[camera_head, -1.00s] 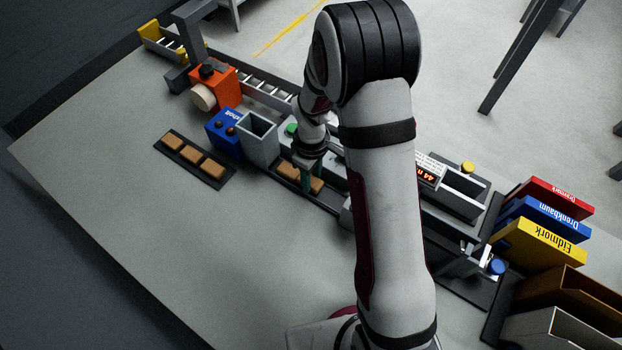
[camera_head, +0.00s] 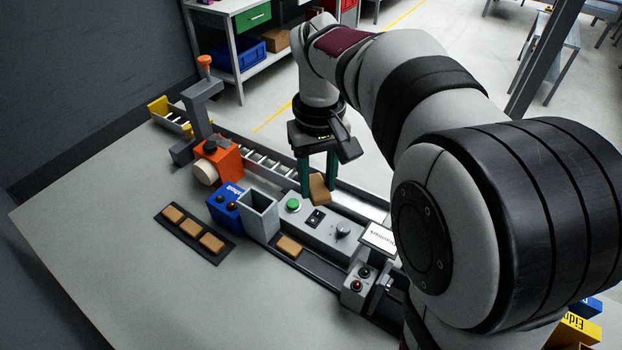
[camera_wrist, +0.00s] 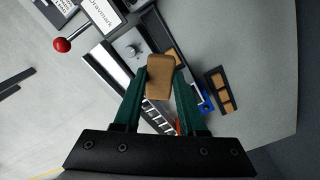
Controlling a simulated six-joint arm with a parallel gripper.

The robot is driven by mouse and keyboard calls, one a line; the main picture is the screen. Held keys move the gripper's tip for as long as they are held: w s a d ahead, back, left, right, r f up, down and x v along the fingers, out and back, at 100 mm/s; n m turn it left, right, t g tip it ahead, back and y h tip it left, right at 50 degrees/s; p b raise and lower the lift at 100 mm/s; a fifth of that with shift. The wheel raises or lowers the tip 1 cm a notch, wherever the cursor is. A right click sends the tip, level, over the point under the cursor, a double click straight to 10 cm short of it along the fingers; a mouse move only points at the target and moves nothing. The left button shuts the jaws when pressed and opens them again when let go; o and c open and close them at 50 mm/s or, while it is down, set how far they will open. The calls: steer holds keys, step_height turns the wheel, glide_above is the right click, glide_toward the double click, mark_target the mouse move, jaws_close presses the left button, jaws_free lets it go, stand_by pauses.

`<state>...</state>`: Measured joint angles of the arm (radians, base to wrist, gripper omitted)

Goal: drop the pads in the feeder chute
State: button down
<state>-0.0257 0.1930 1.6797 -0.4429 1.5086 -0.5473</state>
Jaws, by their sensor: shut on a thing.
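My gripper (camera_head: 317,182) has green fingers shut on a brown pad (camera_head: 320,188), raised above the grey machine; the pad is also between the fingers in the wrist view (camera_wrist: 160,78). The grey open-topped feeder chute (camera_head: 247,222) stands to the left of my gripper, beside the blue box. Another brown pad (camera_head: 289,247) lies in the dark channel in front of the machine, near the chute's right side. A black tray (camera_head: 164,228) with three brown pads lies on the table left of the chute; it also shows in the wrist view (camera_wrist: 207,78).
A blue box (camera_head: 225,209) and an orange unit (camera_head: 220,163) stand left of the chute. The grey control panel (camera_head: 318,226) has a green button and a knob. A conveyor (camera_head: 268,163) runs behind. The table's left front is clear.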

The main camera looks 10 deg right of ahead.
steer(key=shift+w+a+f+n, duration=1.25)
steer(key=shift+w+a+f, duration=0.55)
steer(key=shift+f, duration=0.2)
steer(key=shift+w+a+f+n, duration=1.2)
steer(key=shift+w+a+f, duration=0.55)
steer(key=shift+a+f, duration=0.15)
steer(key=shift+w+a+f+n, duration=1.25)
steer(key=shift+w+a+f, duration=0.55)
steer(key=shift+f, duration=0.25)
steer(key=shift+c, duration=1.9)
jaws_free()
steer(key=o, duration=0.4)
